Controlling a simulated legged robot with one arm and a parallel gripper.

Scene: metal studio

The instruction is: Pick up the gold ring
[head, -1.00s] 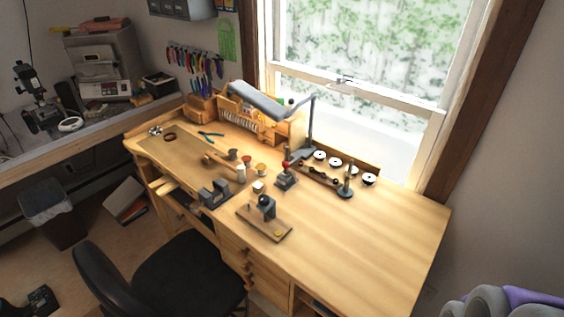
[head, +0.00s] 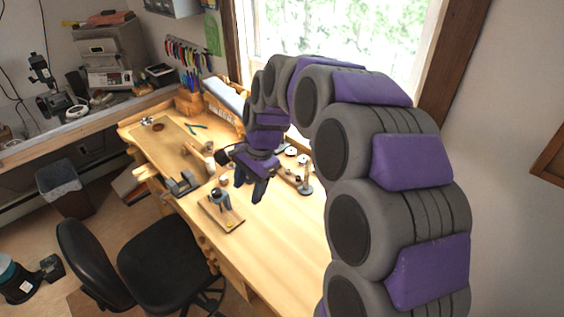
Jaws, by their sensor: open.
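A small gold spot, likely the gold ring (head: 229,224), lies on the front right part of a small wooden board (head: 212,213) on the workbench. It is too small to make out its shape. A small dark stand tool (head: 220,198) is fixed on the same board. My gripper (head: 243,175) hangs above the bench, above and to the right of the board in the picture. Its dark fingers are apart and nothing shows between them.
A dark metal vise block (head: 184,184) stands left of the board. A lamp base (head: 305,188) and white discs stand behind to the right. A black chair (head: 160,255) is close to the bench front. Bare bench top (head: 285,235) shows right of the board.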

